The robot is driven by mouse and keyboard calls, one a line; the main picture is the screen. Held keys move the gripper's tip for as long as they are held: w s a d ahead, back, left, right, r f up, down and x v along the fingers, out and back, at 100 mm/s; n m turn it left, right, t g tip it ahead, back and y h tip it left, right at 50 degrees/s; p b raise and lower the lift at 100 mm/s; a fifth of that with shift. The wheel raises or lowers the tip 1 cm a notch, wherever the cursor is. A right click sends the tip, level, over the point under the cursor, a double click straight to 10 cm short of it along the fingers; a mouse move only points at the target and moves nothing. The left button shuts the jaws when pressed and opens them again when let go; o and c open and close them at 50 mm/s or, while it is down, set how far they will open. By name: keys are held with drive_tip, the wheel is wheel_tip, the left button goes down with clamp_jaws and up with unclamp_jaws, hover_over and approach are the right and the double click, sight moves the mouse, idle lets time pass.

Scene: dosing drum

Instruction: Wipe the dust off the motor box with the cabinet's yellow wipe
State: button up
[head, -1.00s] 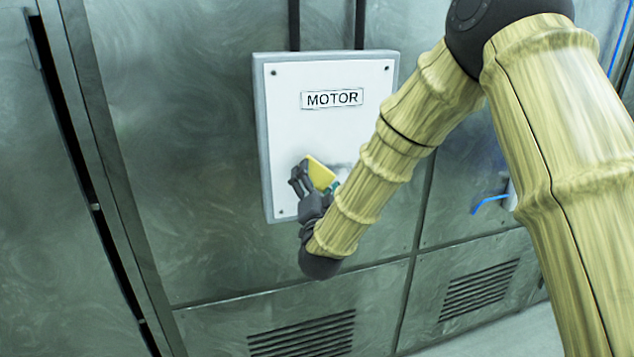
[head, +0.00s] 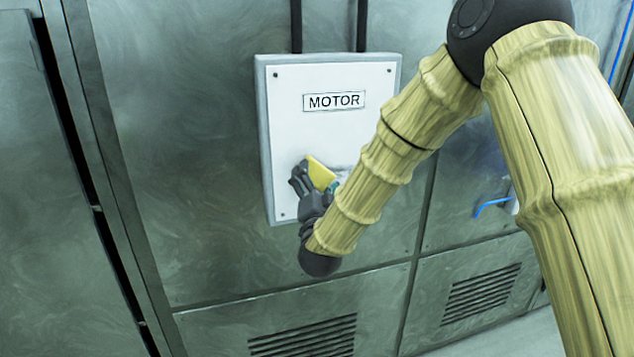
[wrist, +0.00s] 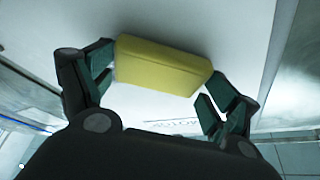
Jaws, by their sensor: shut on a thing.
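The motor box (head: 310,135) is a white panel with a grey rim and a MOTOR label, fixed to the metal wall. A greyish dust smudge (head: 344,172) shows on its lower part, partly hidden by my arm. The yellow wipe (head: 321,173) is at the lower middle of the box's face. My gripper (head: 315,183) is shut on the wipe. In the wrist view the yellow wipe (wrist: 162,66) sits between the two dark fingers, against or very near the white face; exact contact cannot be told.
Two dark conduits (head: 328,25) run up from the box's top. Vent grilles (head: 303,337) are in the lower wall panels. A blue handle or hose (head: 492,204) shows at the right, beyond my arm. The wall left of the box is clear.

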sight(328, 175)
drive_tip(key=shift+d, duration=0.1)
drive_tip(key=shift+w+d+b, duration=0.3)
drive_tip(key=shift+d+b, duration=0.2)
drive_tip(key=shift+d, duration=0.4)
drive_tip(key=w+d+b, duration=0.4)
drive_tip(key=d, duration=0.7)
drive_tip(key=shift+d+b, duration=0.25)
drive_tip(key=shift+b, duration=0.15)
idle(0.4)
drive_tip(key=shift+s, duration=0.1)
drive_tip(key=shift+s+a+b, duration=0.55)
drive_tip(key=shift+a+b, duration=0.15)
drive_tip(key=shift+a, duration=1)
drive_tip(key=shift+s+a+b, duration=0.55)
drive_tip(key=shift+a+b, duration=0.15)
drive_tip(key=shift+a, duration=1.05)
drive_tip(key=shift+s+a+b, duration=0.55)
drive_tip(key=shift+a+b, duration=0.15)
drive_tip(key=shift+a, duration=1)
drive_tip(key=shift+a, duration=0.1)
